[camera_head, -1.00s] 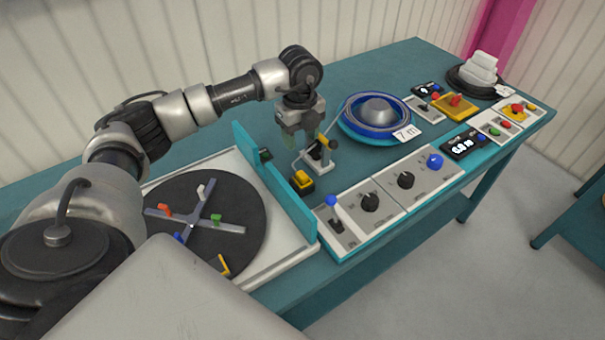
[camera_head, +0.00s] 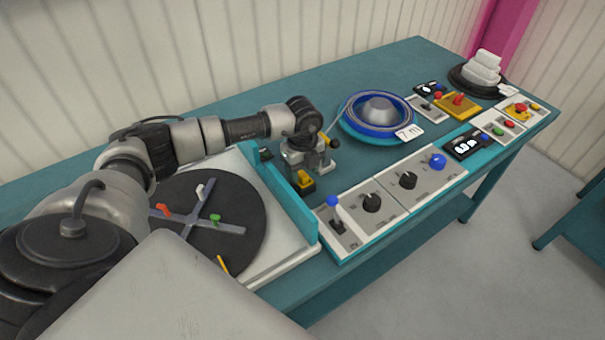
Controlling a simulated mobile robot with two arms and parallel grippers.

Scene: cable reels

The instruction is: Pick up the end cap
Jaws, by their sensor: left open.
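My left gripper (camera_head: 303,170) points down over the teal bench, beside the teal upright plate. It is open, and its fingers are partly hidden behind its own body. A small yellow-and-black piece (camera_head: 305,181) sits on the bench right by the fingertips, partly covered by them. I cannot tell for sure whether this piece is the end cap. My right gripper is not in view.
A black turntable (camera_head: 245,205) with coloured pegs lies left of the teal plate (camera_head: 290,195). A blue cable reel (camera_head: 377,130) lies to the right. A control panel with knobs (camera_head: 390,192) runs along the front edge. A black reel with white blocks (camera_head: 482,68) is at the far right.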

